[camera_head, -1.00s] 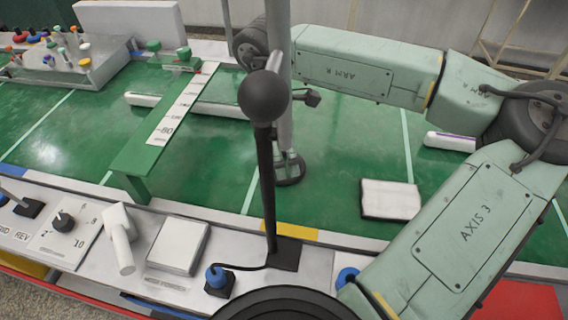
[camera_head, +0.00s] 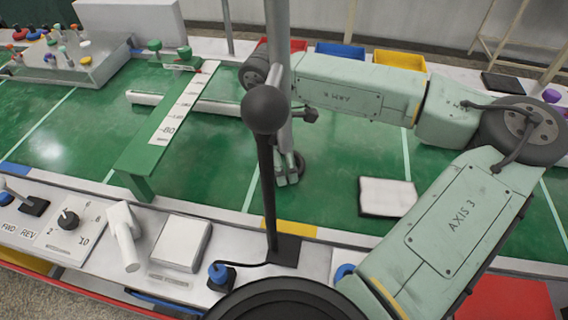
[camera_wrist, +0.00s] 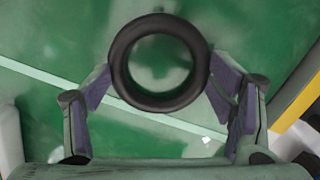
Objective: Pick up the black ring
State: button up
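The black ring (camera_wrist: 120,62) fills the upper middle of the wrist view, with the green surface showing through its hole. It lies between the two fingers of my gripper (camera_wrist: 158,80). The finger pads stand spread apart, one on each side of the ring and very close to its outer edge. I cannot tell whether either pad touches it. In the head view the ring (camera_head: 300,163) is low on the green surface, partly hidden behind my gripper (camera_head: 286,176). No clear gap under it is visible.
A black post with a ball top (camera_head: 265,110) stands before the gripper in the head view. A white block (camera_head: 387,197) lies to the right. A green bridge with a number scale (camera_head: 160,150) stands to the left. The front panel (camera_head: 180,243) carries knobs and switches.

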jog(key=c, duration=0.6)
